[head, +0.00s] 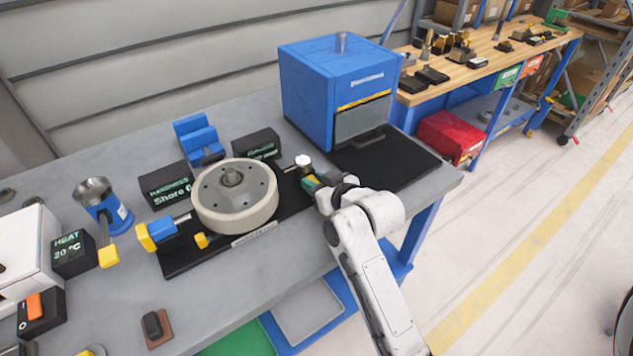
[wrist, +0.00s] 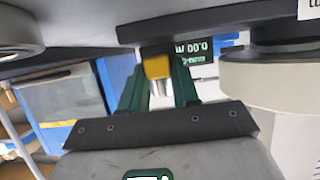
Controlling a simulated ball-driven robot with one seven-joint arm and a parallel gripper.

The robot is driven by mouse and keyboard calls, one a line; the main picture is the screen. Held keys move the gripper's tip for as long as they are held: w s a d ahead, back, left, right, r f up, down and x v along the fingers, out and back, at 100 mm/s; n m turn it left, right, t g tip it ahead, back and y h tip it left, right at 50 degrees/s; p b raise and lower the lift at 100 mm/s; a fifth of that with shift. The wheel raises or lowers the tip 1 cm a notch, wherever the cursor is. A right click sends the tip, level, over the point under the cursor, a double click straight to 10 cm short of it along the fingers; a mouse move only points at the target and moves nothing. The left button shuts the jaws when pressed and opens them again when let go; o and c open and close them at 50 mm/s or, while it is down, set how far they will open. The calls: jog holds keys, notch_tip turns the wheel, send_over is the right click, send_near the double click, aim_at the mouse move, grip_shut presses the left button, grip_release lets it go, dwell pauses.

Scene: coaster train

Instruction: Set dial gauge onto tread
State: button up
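My gripper (head: 312,183) is low beside the gauge. In the wrist view, seen upside down, the green fingers of my gripper (wrist: 157,68) are close on both sides of a yellow grip (wrist: 157,64) and look shut on it. The wheel is at right (wrist: 278,82).
A blue oven (head: 335,85) with a black mat stands behind on the right. Black display boxes (head: 168,186) and a blue cradle (head: 197,137) sit behind the wheel. A blue and yellow tester (head: 160,231) is at the plate's left end.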

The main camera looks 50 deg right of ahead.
grip_shut()
jog(key=shift+w+a+p, duration=0.25)
jog(key=shift+a+p, duration=0.05)
jog(key=shift+a, duration=0.55)
jog(key=shift+w+a+p, duration=0.25)
jog(key=shift+a, duration=0.55)
jog(key=shift+o, duration=2.3)
grip_release()
jog(key=shift+a, duration=0.15)
